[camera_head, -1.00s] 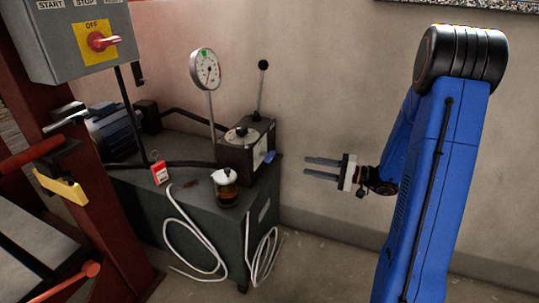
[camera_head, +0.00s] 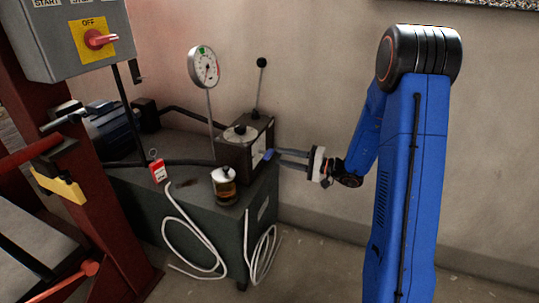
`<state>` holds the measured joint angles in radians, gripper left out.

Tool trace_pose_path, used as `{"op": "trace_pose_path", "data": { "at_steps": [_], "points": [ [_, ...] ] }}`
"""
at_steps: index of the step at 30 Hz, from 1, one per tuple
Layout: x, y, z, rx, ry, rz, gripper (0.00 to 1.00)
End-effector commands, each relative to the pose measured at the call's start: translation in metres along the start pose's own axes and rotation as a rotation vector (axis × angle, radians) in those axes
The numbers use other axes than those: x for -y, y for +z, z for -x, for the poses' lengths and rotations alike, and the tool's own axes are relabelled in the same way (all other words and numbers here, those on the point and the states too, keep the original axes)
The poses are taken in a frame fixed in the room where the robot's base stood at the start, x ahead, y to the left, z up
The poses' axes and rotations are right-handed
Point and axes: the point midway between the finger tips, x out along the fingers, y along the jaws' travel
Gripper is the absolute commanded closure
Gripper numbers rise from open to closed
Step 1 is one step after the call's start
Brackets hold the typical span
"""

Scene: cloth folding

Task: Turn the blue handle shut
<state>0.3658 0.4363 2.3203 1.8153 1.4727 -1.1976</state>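The small blue handle (camera_head: 268,155) sits on the right face of the dark valve box (camera_head: 238,153), on top of the green cabinet. My gripper (camera_head: 279,157) reaches in from the right, its two fingers pointing left. The fingers are parted, with a gap between them. Their tips are right beside the blue handle; I cannot tell whether they touch it or straddle it. Part of the handle may be hidden by the tips.
A pressure gauge (camera_head: 204,67) and a black-knobbed lever (camera_head: 261,88) rise near the box. An amber jar (camera_head: 224,187), a red tag (camera_head: 158,171) and white cables (camera_head: 190,240) are close by. A control box (camera_head: 78,40) hangs at upper left.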

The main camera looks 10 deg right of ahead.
Motion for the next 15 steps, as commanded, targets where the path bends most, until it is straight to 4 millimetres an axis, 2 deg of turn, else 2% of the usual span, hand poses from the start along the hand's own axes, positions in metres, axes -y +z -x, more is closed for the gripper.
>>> {"op": "trace_pose_path", "data": {
  "at_steps": [7, 15],
  "points": [
    [0.000, 0.001, -0.039, 0.003, 0.000, 0.001, 0.67],
    [0.000, 0.001, -0.059, 0.002, 0.000, 0.000, 0.67]
  ]
}}
